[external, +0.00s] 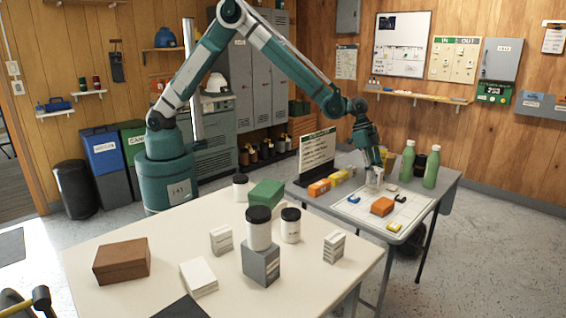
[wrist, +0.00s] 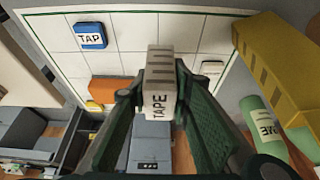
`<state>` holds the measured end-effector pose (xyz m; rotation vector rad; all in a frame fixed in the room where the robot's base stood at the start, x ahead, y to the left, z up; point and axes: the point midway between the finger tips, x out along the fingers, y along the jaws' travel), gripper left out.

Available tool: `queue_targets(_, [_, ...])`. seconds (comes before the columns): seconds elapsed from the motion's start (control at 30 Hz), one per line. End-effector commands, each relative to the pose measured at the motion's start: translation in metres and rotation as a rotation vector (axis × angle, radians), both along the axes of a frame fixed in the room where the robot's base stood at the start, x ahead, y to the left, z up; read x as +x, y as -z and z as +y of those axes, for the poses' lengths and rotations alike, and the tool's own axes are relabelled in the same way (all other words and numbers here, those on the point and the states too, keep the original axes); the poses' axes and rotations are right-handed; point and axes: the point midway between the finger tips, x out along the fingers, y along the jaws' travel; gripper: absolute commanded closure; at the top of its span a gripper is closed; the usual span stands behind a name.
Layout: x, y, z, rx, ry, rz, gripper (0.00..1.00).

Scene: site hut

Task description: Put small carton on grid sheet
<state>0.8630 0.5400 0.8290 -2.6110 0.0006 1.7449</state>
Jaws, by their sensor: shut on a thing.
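The small carton (wrist: 160,80), pale with grey stripes and the word TAPE, is between the fingers of my gripper (wrist: 158,98) in the wrist view. My gripper (external: 375,174) is shut on it. In the external view the small carton (external: 374,183) shows below the fingers, over the far part of the grid sheet. The grid sheet (external: 361,212) is white with thin lines and a dark green border, and lies on the grey table; it also shows in the wrist view (wrist: 52,65). I cannot tell whether the carton touches the sheet.
On the sheet are a blue piece (wrist: 90,36), an orange block (external: 382,207), a yellow piece (external: 394,226) and small dark and white pieces. Green bottles (external: 431,168) stand right of my gripper. Orange and yellow boxes (external: 319,188) and an upright sign (external: 317,152) stand left.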

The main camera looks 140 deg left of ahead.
Motion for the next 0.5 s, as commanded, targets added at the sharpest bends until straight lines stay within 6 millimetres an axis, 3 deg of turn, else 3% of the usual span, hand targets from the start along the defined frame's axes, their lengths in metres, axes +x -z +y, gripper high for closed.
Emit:
queue_targets(0.17, [0.0, 0.003, 0.0, 0.0, 0.0, 0.0, 0.89])
queue_targets(0.5, [0.0, 0.035, 0.0, 0.0, 0.0, 0.0, 0.89])
